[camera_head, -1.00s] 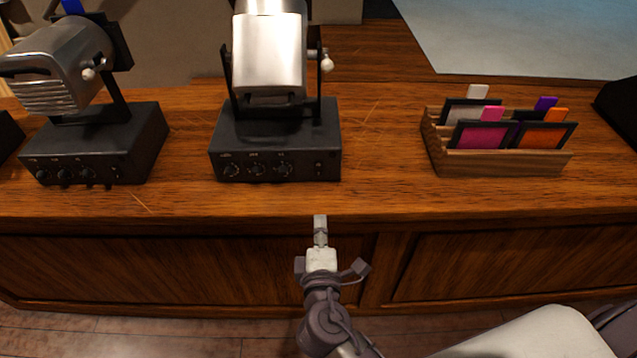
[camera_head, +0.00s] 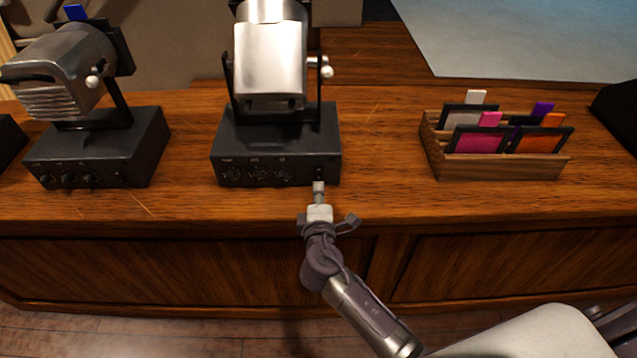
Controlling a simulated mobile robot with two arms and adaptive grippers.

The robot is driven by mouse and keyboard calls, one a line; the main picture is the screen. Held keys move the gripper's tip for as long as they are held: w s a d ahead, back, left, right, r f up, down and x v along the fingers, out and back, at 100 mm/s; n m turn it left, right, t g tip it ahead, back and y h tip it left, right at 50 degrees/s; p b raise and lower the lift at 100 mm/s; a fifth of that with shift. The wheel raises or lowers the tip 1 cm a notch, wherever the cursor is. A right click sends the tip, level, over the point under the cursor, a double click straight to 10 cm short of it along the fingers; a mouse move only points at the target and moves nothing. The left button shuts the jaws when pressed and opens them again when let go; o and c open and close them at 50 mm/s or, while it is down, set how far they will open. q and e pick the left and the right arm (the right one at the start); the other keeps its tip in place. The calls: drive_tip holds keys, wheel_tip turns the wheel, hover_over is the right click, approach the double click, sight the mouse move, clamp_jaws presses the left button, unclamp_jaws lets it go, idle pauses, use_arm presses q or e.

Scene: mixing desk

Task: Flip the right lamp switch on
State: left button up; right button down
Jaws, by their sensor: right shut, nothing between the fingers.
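The right lamp (camera_head: 270,55) is a silver spotlight on a black base box (camera_head: 270,140) in the middle of the desk. Its front panel has a row of knobs and, at the right end, a small switch (camera_head: 319,170). The switch's position is too small to tell. My right gripper (camera_head: 319,187) is shut and empty. Its tips are just in front of and slightly below the switch; I cannot tell if they touch the panel. My left gripper is not in view.
Another silver lamp (camera_head: 65,75) on a black base stands to the left. A wooden rack (camera_head: 500,168) with several coloured filter cards stands at the right. The desk top (camera_head: 385,190) between the right lamp and the rack is clear.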

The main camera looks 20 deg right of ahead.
drive_tip(key=shift+x, duration=1)
drive_tip(key=shift+f+b, duration=0.35)
drive_tip(key=shift+b, duration=0.35)
drive_tip(key=shift+w+b, duration=0.15)
drive_tip(key=shift+b, duration=0.25)
drive_tip(key=shift+r+p, duration=0.25)
drive_tip(key=shift+p, duration=0.05)
drive_tip(key=shift+d+f, duration=0.1)
